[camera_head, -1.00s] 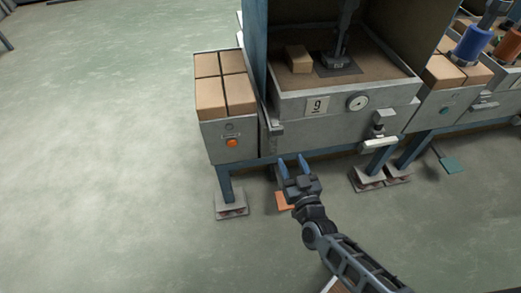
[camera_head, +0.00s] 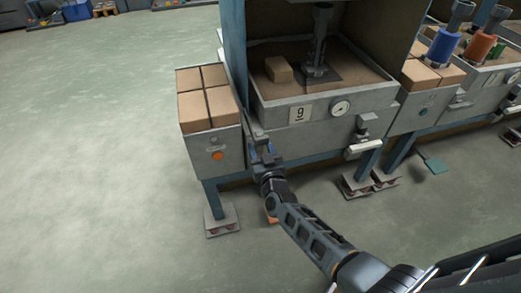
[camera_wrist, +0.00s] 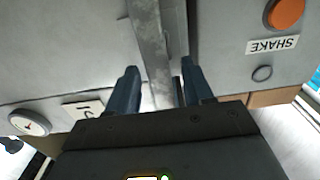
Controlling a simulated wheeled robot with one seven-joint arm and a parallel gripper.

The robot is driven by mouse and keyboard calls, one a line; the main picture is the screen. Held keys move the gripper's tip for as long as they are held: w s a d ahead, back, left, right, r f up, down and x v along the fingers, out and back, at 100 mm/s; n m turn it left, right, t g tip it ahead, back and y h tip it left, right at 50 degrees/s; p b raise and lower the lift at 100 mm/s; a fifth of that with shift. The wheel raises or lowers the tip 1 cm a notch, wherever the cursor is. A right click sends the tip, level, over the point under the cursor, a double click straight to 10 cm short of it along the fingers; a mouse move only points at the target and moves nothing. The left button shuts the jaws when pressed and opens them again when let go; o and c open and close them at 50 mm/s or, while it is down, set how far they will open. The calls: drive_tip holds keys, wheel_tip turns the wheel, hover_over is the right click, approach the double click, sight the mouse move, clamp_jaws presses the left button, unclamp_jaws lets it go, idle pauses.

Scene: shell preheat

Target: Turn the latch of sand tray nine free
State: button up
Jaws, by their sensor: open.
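Sand tray nine (camera_head: 275,113) is a grey tray with a 9 plate (camera_head: 300,113) and a round gauge (camera_head: 341,108) on its front. My gripper (camera_head: 261,143) is at the tray's left front corner, beside the grey box. In the wrist view my gripper (camera_wrist: 160,82) is open, its blue fingers either side of a narrow grey metal bar (camera_wrist: 154,50). The bar looks like the latch; contact with the fingers cannot be told. In the head view my gripper hides most of it. A pale handle (camera_head: 364,148) on a grey block is at the tray's right front.
A grey box (camera_head: 215,150) with tan blocks and an orange button (camera_head: 217,156) stands close on the left; its SHAKE label (camera_wrist: 272,45) shows upside down in the wrist view. Blue legs stand below. The floor at left is clear.

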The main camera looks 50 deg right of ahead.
clamp_jaws()
idle(0.5)
